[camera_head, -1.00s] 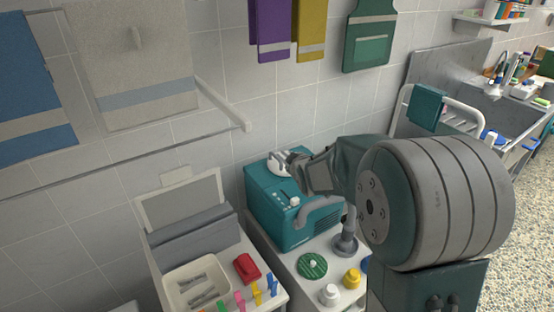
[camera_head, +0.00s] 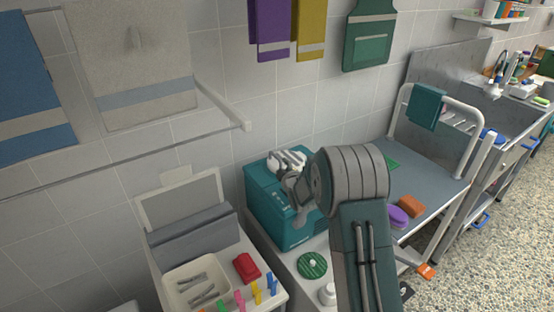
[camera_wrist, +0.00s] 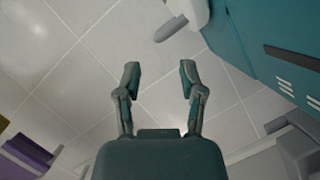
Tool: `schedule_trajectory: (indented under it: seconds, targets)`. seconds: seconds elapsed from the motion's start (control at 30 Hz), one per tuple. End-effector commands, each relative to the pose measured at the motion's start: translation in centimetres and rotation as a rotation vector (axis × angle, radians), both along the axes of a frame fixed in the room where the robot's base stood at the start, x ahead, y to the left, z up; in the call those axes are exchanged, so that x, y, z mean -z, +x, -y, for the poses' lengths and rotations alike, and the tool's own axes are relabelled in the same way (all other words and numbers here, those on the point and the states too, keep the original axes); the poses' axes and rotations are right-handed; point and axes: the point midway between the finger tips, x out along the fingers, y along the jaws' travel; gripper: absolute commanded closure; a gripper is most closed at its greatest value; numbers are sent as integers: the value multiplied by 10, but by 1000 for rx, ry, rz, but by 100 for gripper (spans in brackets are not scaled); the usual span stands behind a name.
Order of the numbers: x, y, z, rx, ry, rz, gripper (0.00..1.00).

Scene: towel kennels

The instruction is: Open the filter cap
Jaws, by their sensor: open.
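A teal box-shaped machine (camera_head: 265,205) stands on the white cabinet top against the tiled wall. A white ribbed part (camera_head: 287,160) sits on its top, partly hidden by my arm; I cannot tell if it is the filter cap. In the wrist view, the teal machine (camera_wrist: 265,50) fills the upper right, with a white rounded part (camera_wrist: 188,12) at its edge. My gripper (camera_wrist: 160,72) is open and empty there, with tiled wall behind its fingers. In the head view, my wrist covers the machine's right part and the fingers are not clear.
A round green ridged disc (camera_head: 312,265) with a white knob lies before the machine. To the left are a cream tray (camera_head: 172,297), a red object (camera_head: 246,267) and colored clips. A grey-topped trolley (camera_head: 440,170) stands right. Towels hang on the wall above.

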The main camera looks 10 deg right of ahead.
Motion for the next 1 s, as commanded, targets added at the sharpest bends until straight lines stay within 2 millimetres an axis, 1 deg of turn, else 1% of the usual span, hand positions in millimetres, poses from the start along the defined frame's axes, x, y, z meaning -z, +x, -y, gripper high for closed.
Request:
schedule_trajectory:
  seconds: [0.03,0.3,0.5,0.67,0.9,0.93,0.97,1.0]
  targets:
    - [2,9,-1,0,0,1,49]
    - [11,48,-4,0,1,0,49]
    - [15,68,-6,0,1,0,49]
    - [17,75,-7,1,1,-1,49]
    - [16,76,-7,1,1,-1,49]
    - [16,76,-7,1,1,-1,53]
    - [16,75,-7,1,1,-1,67]
    - [16,75,-7,1,1,-1,85]
